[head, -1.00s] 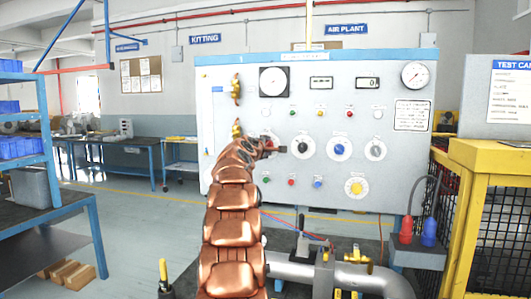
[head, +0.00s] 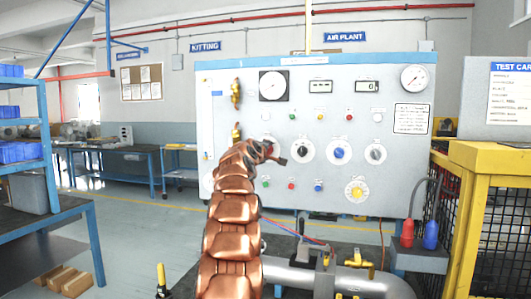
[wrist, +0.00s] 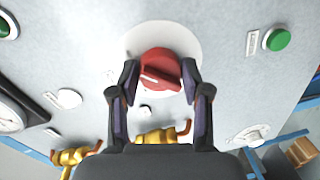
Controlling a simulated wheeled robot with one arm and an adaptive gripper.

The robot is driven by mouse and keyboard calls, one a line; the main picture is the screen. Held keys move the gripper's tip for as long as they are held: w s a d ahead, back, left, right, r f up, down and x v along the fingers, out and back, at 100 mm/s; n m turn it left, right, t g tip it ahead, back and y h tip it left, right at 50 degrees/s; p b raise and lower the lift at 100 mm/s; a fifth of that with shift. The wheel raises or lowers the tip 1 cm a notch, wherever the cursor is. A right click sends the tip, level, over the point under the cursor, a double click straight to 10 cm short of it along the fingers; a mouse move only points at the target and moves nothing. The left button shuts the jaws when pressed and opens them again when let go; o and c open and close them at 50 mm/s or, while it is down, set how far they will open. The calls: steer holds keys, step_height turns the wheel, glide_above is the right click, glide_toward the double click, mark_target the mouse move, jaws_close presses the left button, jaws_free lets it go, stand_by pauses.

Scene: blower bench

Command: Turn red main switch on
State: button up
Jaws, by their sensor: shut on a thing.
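The red main switch (wrist: 158,70) is a round red knob with a raised grip and a white mark. It sits on a white disc (wrist: 182,35) on the grey panel. In the wrist view my gripper (wrist: 160,78) has one finger on each side of the knob and is shut on it. In the head view my gripper (head: 275,153) is at the left end of the row of rotary knobs, and my arm hides most of the red switch. The white mark points to the left in the wrist view.
To the right on the panel (head: 225,110) are a black knob (head: 304,151), a blue knob (head: 339,152) and a grey knob (head: 375,153). A green button (wrist: 277,40) is near the switch. A metal pipe (head: 335,280) runs in front.

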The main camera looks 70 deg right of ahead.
steer(key=shift+s+r, duration=0.1)
steer(key=o, duration=1.1)
steer(key=shift+o, duration=0.2)
steer(key=shift+a, duration=0.1)
steer(key=s+a+r, duration=0.1)
steer(key=a, duration=1)
steer(key=shift+s+a, duration=0.15)
steer(key=shift+a, duration=0.2)
